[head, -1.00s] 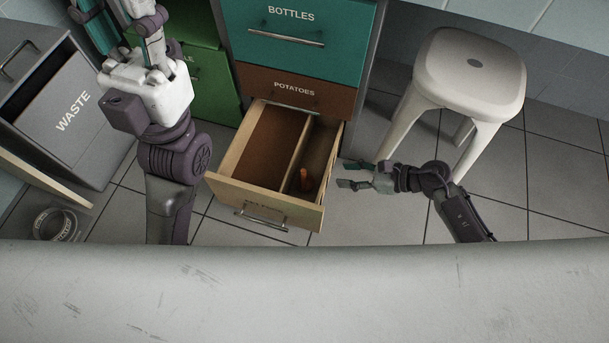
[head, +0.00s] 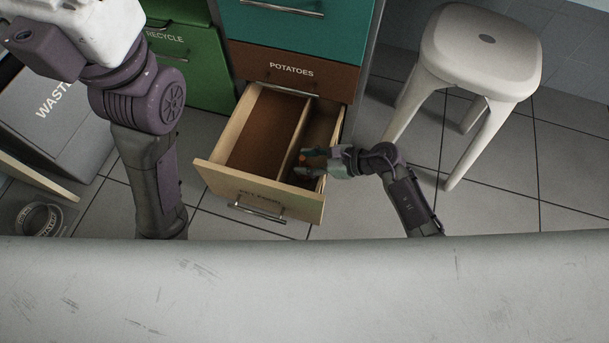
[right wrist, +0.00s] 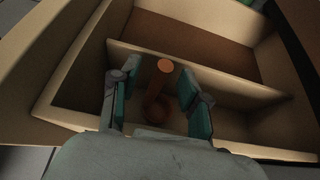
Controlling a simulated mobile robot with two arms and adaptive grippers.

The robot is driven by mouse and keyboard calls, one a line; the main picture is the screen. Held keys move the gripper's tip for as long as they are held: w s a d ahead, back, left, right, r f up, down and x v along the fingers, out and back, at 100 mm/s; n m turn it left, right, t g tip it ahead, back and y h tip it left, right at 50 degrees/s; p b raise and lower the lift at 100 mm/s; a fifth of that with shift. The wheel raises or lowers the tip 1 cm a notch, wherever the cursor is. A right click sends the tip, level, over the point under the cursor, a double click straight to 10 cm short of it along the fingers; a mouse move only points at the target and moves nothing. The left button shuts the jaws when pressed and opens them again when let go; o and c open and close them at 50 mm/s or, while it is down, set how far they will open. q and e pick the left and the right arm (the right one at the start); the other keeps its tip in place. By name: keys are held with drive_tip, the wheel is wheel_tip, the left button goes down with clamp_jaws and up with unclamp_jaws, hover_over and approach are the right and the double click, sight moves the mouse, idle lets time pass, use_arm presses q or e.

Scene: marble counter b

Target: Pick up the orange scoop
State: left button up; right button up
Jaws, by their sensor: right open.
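The orange scoop (right wrist: 157,98) stands in the narrow right compartment of the open wooden drawer (head: 237,183). Its handle end points up toward the right wrist camera, and its lower part is dim. In the head view my right gripper (head: 302,163) mostly hides it. The right gripper is open and reaches over the drawer's right wall. In the right wrist view its two teal-padded fingers (right wrist: 153,90) stand on either side of the scoop, with visible gaps. My left gripper is out of view; only its arm shows at the left.
A wooden divider (right wrist: 205,74) separates the scoop's compartment from the wider, empty brown-floored one. A white stool (head: 478,50) stands at the right. A grey waste bin (head: 62,120) and green recycle drawer (head: 185,65) are at the left. A pale surface edge (head: 300,290) crosses the foreground.

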drive_tip(key=shift+x, duration=0.85)
clamp_jaws()
drive_tip(key=shift+r, duration=0.1)
